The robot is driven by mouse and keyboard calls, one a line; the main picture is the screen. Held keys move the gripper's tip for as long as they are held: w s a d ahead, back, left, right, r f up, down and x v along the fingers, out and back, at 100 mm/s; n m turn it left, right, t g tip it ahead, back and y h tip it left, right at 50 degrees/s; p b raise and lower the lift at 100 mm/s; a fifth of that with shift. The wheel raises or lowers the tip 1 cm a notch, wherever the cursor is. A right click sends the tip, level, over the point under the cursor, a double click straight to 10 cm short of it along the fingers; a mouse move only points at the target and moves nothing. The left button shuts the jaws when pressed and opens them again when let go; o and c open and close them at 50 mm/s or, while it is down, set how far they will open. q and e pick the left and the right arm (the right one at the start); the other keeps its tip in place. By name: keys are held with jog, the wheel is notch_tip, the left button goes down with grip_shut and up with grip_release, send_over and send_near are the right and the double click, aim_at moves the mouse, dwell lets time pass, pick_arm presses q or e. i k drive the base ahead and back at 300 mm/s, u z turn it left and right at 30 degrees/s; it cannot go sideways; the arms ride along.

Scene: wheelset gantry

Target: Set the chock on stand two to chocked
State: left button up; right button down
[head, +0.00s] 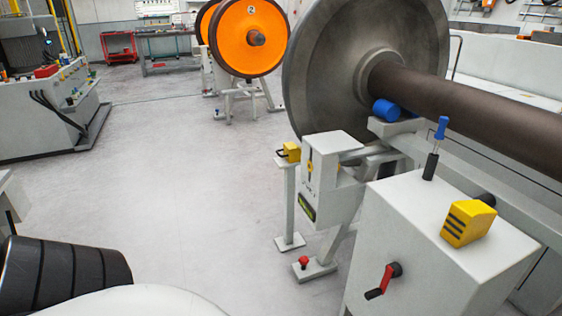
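A yellow block with dark stripes (468,222), which may be the chock, sits on top of a white cabinet (425,245) at the right. A blue-handled lever (437,145) stands upright on that cabinet, and a red crank (383,281) is on its front. A smaller yellow block (290,151) sits on a thin post beside the large grey wheel. An orange wheel (250,40) marked 2 stands on a white stand (247,100) at the back; I cannot make out a chock there. Neither gripper is in view.
The large grey wheel (330,65) and brown axle (470,110) fill the upper right, with a blue roller (385,110) below the axle. A red knob (304,262) is on a floor foot. A white console (45,115) stands left. The middle floor is clear.

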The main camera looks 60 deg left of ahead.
aim_at(292, 152)
jog(key=u, duration=2.45)
jog(key=i, duration=0.8)
jog(key=u, duration=1.1)
jog(key=i, duration=1.8)
jog(key=z, duration=1.25)
jog(key=i, duration=0.9)
jog(key=z, duration=1.05)
